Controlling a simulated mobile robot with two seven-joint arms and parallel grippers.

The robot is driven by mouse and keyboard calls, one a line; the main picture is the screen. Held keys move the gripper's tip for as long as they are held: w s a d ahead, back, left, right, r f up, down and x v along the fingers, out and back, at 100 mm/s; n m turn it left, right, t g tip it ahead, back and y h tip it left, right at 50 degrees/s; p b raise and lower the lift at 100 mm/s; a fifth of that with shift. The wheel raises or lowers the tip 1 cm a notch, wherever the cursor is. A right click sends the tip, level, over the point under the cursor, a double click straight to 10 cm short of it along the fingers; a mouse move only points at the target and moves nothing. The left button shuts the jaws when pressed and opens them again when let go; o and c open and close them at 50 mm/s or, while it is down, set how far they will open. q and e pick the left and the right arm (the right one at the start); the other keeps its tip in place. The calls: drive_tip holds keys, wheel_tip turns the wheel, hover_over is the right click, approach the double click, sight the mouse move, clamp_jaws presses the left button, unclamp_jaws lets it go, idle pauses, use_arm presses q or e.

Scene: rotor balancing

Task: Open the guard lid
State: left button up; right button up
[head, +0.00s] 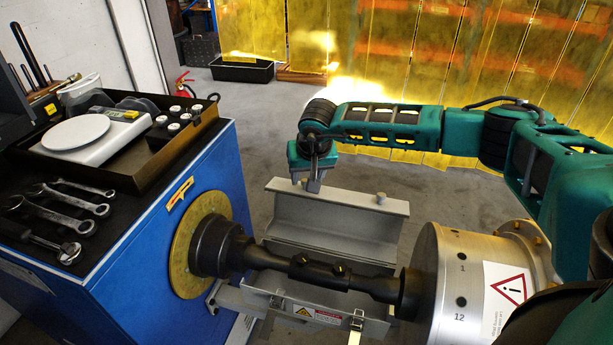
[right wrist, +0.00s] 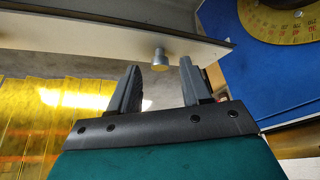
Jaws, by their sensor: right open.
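The guard lid (head: 335,222) is a grey metal channel behind the dark shaft (head: 325,272). It stands swung up and back, and the shaft shows uncovered in front of it. In the right wrist view the open fingers (right wrist: 160,68) stand on either side of a metal knob (right wrist: 159,58) on the lid's edge, with gaps visible. My left gripper is out of view.
The lower guard (head: 310,312) carries latches and a warning label below the shaft. A silver drum (head: 455,285) is at the right. The blue machine (head: 215,170) at the left bears wrenches and a tray (head: 165,150) with a scale. Open floor lies behind the lid.

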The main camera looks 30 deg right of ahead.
drive_tip(key=shift+w+f, duration=0.15)
drive_tip(key=shift+f, duration=0.35)
clamp_jaws()
idle(0.4)
